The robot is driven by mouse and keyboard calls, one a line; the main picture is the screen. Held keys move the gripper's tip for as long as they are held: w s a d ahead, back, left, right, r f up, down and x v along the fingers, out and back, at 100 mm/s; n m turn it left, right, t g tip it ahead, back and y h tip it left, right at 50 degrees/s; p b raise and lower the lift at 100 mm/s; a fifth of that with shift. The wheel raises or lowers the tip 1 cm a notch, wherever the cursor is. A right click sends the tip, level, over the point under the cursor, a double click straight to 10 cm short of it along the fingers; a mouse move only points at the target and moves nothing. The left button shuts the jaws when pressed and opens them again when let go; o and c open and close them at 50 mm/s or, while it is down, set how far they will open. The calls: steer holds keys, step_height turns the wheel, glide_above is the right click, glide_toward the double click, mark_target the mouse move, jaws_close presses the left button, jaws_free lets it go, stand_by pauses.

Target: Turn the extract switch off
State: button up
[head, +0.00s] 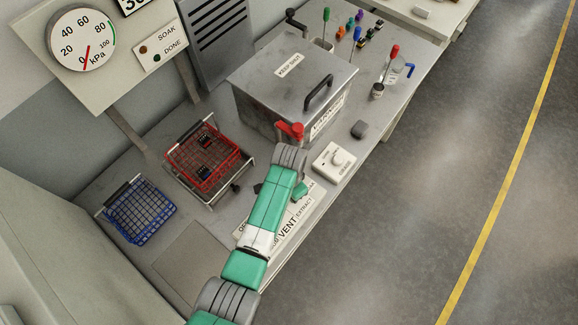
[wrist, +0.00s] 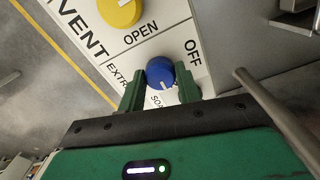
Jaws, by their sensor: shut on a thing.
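In the wrist view, a round blue knob (wrist: 160,71) sits on a white panel (wrist: 165,33) by the partly hidden word starting "EXTR" and the word OFF. A small white mark shows on the knob's near side, toward the gripper and partly hidden lettering, not toward OFF. My gripper (wrist: 158,76) has its two green fingers on either side of the knob, shut on it. In the head view the panel (head: 306,213), lettered VENT and EXTRACT, lies at the bench's front edge; my arm hides the knob and most of the gripper.
A yellow knob (wrist: 120,11) sits close by, near OPEN. A white box with a round dial (head: 334,163) and a large lidded metal box (head: 290,85) stand beyond my arm. Red (head: 205,160) and blue (head: 140,212) wire baskets are to the left. Bare floor lies right of the bench.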

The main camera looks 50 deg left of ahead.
steer(key=n+p, duration=0.1)
steer(key=n, duration=0.3)
steer(key=shift+r, duration=0.1)
steer(key=n+p, duration=0.1)
steer(key=n, duration=0.8)
steer(key=shift+n+p, duration=0.4)
steer(key=shift+w+n, duration=0.1)
steer(key=shift+n, duration=2)
steer(key=o, duration=1)
steer(key=shift+c, duration=0.2)
